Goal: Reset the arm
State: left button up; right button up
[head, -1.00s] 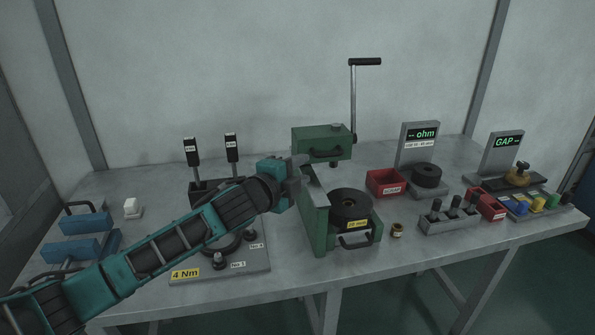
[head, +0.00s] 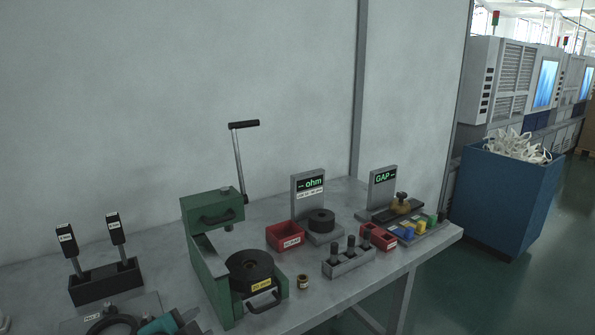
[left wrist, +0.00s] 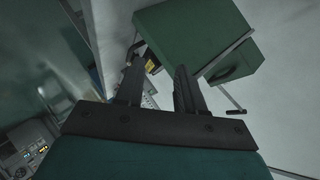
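My left gripper (head: 186,320) shows only in part at the bottom edge of the head view, in front of the green press (head: 212,262). In the left wrist view its two dark fingers (left wrist: 158,64) stand apart with nothing between them. The green press body (left wrist: 195,38) lies beyond the fingertips in that view. The press has a raised lever with a black handle and a black round die at its base. Most of my left arm is out of the head view. My right gripper is not in view.
On the grey table (head: 335,290) are a red bin (head: 285,237), an ohm meter (head: 308,197), a GAP gauge (head: 383,189), a rack with black pegs (head: 348,262) and a small brass ring (head: 303,281). A blue bin (head: 505,195) stands beyond the table's right end.

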pick_arm(q)
jog(key=s+a+f+n+g, duration=0.1)
jog(key=s+f+n+g, duration=0.2)
jog(key=s, duration=0.6)
jog(key=s+f+n+g+y, duration=0.1)
jog(key=s+f+n+g, duration=0.2)
jog(key=s, duration=0.5)
jog(key=s+a+f+n+g, duration=0.1)
jog(key=s+f+n+g, duration=0.2)
jog(key=s, duration=0.6)
jog(key=w+d+f+t+h, duration=0.1)
jog(key=w+d+f+t, duration=0.2)
jog(key=w+f+t, duration=0.4)
jog(key=shift+w+d+f+t+h, duration=0.15)
jog(key=shift+w+f+t+h, duration=0.2)
jog(key=shift+w, duration=0.2)
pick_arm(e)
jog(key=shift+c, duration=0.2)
